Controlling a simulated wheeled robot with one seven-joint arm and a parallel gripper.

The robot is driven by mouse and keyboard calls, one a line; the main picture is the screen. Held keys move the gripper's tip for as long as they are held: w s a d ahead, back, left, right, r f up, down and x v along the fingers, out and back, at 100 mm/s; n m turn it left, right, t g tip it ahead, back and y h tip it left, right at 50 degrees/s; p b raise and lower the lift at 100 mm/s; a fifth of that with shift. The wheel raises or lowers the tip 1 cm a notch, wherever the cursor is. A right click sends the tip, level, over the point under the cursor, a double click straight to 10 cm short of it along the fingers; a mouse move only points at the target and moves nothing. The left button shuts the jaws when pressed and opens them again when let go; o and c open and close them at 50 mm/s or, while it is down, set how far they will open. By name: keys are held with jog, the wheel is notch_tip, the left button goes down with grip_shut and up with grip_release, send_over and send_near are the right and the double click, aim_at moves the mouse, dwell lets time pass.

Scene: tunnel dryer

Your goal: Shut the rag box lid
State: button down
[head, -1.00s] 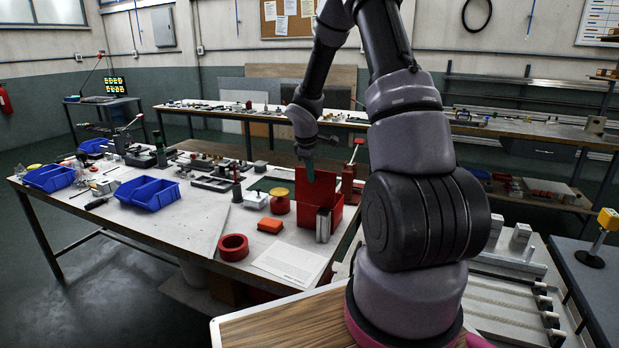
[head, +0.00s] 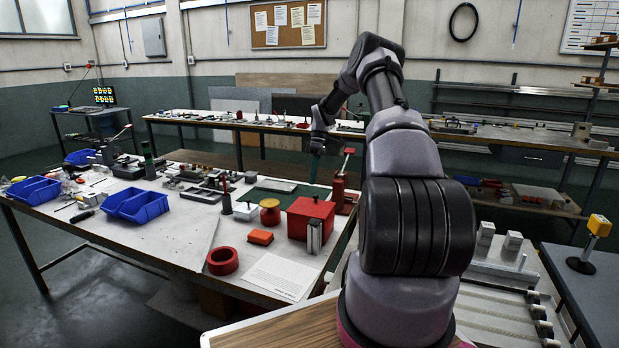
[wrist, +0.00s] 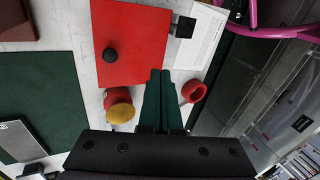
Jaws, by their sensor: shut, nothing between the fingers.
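The red rag box (head: 308,222) stands on the near right part of the workbench. Its red lid (head: 305,207) lies flat over the top, with a small dark knob on it. The wrist view shows the lid from above as a red square (wrist: 130,40), with the knob (wrist: 108,54) near one side. My gripper (head: 313,172) is above and behind the box in the head view, apart from it. In the wrist view its green fingers (wrist: 160,75) are together and empty, their tips in front of the lid's edge. Any small gap under the lid cannot be made out.
Blue bins (head: 136,199) are at left.

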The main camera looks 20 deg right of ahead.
aim_at(316, 196)
jog(key=w+d+f, duration=0.2)
jog(key=f, duration=0.1)
jog(key=w+d+f, duration=0.1)
jog(key=w+f, duration=0.1)
jog(key=shift+d, duration=0.4)
jog(key=shift+w+d+f, duration=0.15)
jog(key=shift+d+f, duration=0.05)
jog(key=shift+f, duration=0.3)
jog(key=shift+w+d+f, duration=0.15)
jog(key=shift+d+f, duration=0.05)
jog(key=shift+f, duration=0.6)
